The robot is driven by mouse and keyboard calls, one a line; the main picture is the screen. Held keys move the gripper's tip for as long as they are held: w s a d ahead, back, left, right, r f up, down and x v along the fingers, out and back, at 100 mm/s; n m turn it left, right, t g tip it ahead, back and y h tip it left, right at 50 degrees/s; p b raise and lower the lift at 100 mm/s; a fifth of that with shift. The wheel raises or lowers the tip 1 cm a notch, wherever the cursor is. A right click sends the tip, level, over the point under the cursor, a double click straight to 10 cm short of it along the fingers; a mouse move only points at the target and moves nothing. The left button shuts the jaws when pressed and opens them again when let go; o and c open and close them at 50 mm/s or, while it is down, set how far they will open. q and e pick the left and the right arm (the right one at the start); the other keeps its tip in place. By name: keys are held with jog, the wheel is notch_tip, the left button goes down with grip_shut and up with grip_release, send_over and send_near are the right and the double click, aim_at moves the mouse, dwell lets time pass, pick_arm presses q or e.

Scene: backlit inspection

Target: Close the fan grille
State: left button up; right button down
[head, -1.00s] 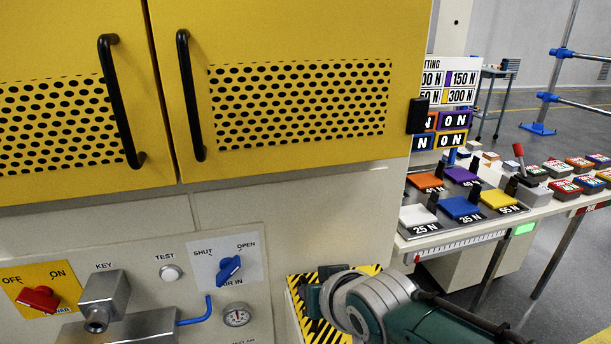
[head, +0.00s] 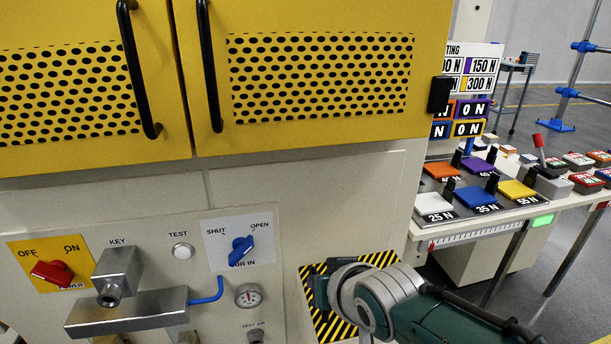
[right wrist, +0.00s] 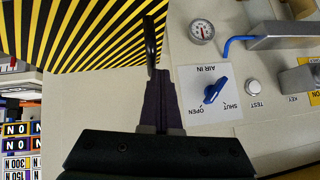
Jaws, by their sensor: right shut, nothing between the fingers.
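No part that I can clearly tell as the fan grille shows. A black-and-yellow striped panel (head: 345,327) is set low on the cabinet front, right of the controls. My right gripper's hand (head: 318,290) is in front of it in the head view and hides part of it; its fingertips are hidden there. In the right wrist view the gripper (right wrist: 154,72) is shut and empty, its tips beside the edge of the striped panel (right wrist: 85,35). I cannot tell whether they touch it. My left gripper is out of view.
Yellow perforated doors (head: 320,80) with black handles hang above, shut. Left of the panel are a blue air knob (head: 241,250), a gauge (head: 248,295), a key block (head: 117,272) and a red knob (head: 52,272). A table (head: 480,226) with coloured buttons stands at right.

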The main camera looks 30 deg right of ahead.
jog(key=s+a+r+p, duration=0.4)
jog(key=s+r+p, duration=0.2)
jog(key=r+p, duration=0.2)
notch_tip(320, 180, up, 3)
jog(key=shift+s+f, duration=0.1)
jog(key=shift+s, duration=0.1)
